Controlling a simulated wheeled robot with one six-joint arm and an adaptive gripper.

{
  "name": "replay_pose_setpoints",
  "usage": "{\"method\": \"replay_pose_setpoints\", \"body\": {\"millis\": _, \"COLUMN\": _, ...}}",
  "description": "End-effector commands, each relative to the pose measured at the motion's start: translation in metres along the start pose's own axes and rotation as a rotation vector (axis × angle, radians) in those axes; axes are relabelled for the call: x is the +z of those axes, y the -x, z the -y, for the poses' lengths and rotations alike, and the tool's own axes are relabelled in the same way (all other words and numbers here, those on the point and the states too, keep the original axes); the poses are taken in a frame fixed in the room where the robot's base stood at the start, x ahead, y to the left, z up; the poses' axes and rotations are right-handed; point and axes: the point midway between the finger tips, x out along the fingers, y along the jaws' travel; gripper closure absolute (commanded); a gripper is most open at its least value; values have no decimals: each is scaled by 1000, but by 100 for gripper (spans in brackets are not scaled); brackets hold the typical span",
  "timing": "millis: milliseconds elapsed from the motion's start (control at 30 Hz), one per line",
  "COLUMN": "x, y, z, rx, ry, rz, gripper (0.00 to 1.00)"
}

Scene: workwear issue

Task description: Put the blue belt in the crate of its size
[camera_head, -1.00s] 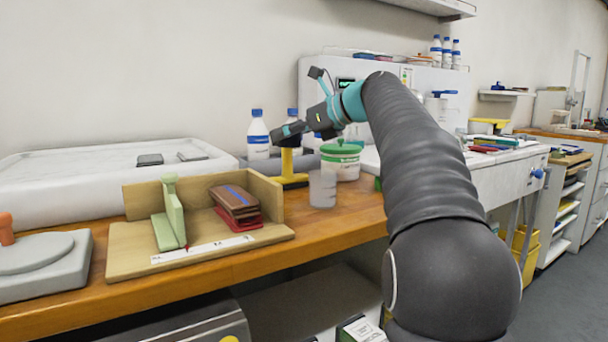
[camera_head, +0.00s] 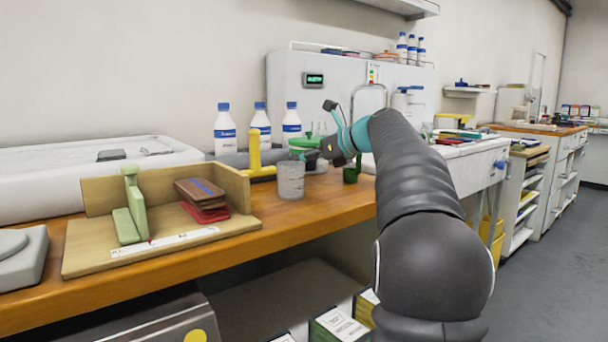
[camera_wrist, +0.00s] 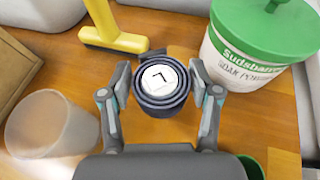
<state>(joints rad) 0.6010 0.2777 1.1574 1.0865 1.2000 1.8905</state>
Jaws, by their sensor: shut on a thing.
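My gripper (camera_wrist: 160,100) is shut on a rolled dark blue belt (camera_wrist: 164,108). The roll sits between the two fingers with its coiled end towards the wrist camera. A white label on it bears a black mark that looks like an upside-down L. In the head view my gripper (camera_head: 326,150) is over the wooden bench, beside the white tub with the green lid (camera_head: 308,141); the belt is hard to make out there. I cannot identify a size-marked crate in either view.
A translucent beaker (camera_head: 291,180), a yellow T-shaped tool (camera_head: 256,158) and a green cup (camera_head: 351,172) stand close by. A wooden stand (camera_head: 90,262) holds brown and red items (camera_head: 203,199). Bottles (camera_head: 225,131) line the back. Open floor (camera_head: 555,215) lies right.

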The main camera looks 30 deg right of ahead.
Motion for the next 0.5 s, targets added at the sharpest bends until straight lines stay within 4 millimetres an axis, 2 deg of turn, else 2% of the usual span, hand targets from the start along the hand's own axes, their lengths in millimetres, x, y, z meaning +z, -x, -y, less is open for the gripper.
{"method": "replay_pose_setpoints", "body": {"millis": 200, "x": -28, "y": -11, "z": -1, "rx": 0, "ry": 0, "rz": -1, "gripper": 77}}
{"method": "replay_pose_setpoints", "body": {"millis": 500, "x": -29, "y": -12, "z": 0, "rx": 0, "ry": 1, "rz": 0, "gripper": 77}}
